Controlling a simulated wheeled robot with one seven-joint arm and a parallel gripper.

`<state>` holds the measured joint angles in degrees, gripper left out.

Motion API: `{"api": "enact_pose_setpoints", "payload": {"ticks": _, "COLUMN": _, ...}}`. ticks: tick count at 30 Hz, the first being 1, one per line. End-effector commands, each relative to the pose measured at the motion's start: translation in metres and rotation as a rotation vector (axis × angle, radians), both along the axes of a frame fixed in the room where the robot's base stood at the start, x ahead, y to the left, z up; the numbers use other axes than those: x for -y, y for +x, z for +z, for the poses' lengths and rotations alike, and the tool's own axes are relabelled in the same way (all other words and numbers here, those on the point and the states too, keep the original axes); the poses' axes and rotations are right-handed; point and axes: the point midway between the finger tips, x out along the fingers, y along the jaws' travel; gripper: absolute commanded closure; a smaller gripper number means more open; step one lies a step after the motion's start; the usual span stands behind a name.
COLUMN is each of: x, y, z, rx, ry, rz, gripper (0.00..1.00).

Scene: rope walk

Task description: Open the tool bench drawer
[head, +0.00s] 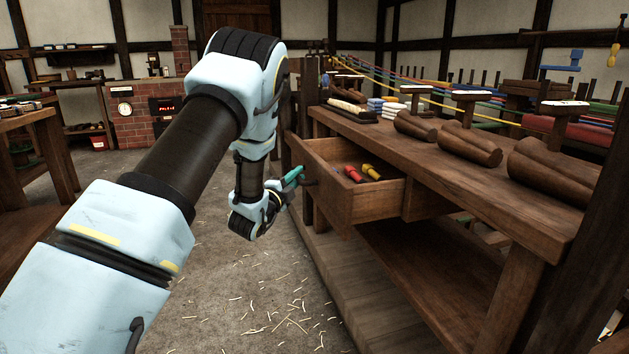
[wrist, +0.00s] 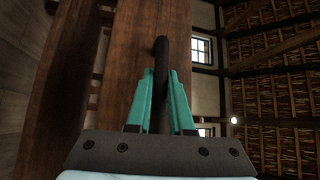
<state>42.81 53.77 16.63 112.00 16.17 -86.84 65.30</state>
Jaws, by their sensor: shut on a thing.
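The tool bench (head: 470,160) stands on the right in the head view. Its wooden drawer (head: 345,198) is pulled well out toward the left, and a red tool (head: 354,174) and a yellow tool (head: 371,172) lie inside. My gripper (head: 297,175) is at the drawer's front. In the wrist view the teal fingers (wrist: 160,105) are shut on a dark bar handle (wrist: 161,62), one on each side. The drawer's wooden front (wrist: 130,60) shows behind the handle. The far end of the handle is partly hidden in the head view.
Several carved wooden blocks (head: 470,143) rest on the bench top. A second drawer front (head: 428,202) is beside the open one. The floor left of the drawer is clear apart from straw scraps (head: 290,322). Another table (head: 30,125) stands at far left.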

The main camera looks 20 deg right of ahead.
Motion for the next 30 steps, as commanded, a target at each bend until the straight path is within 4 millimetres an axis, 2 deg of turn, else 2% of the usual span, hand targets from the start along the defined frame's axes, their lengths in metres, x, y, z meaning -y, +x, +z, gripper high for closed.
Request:
{"api": "enact_pose_setpoints", "payload": {"ticks": 3, "x": -0.022, "y": 0.003, "z": -0.002, "rx": -0.001, "ry": 0.001, "rz": 0.003, "gripper": 1.00}}
{"api": "enact_pose_setpoints", "payload": {"ticks": 9, "x": -0.044, "y": 0.005, "z": -0.002, "rx": -0.002, "ry": 0.002, "rz": 0.002, "gripper": 1.00}}
{"api": "enact_pose_setpoints", "payload": {"ticks": 15, "x": -0.051, "y": 0.005, "z": -0.001, "rx": -0.002, "ry": 0.002, "rz": -0.002, "gripper": 1.00}}
{"api": "enact_pose_setpoints", "payload": {"ticks": 25, "x": -0.051, "y": 0.005, "z": -0.001, "rx": -0.002, "ry": 0.002, "rz": -0.002, "gripper": 1.00}}
{"api": "enact_pose_setpoints", "payload": {"ticks": 26, "x": -0.051, "y": 0.005, "z": -0.001, "rx": -0.002, "ry": 0.002, "rz": -0.002, "gripper": 0.77}}
{"api": "enact_pose_setpoints", "payload": {"ticks": 30, "x": -0.051, "y": 0.006, "z": -0.001, "rx": -0.002, "ry": 0.001, "rz": -0.001, "gripper": 0.61}}
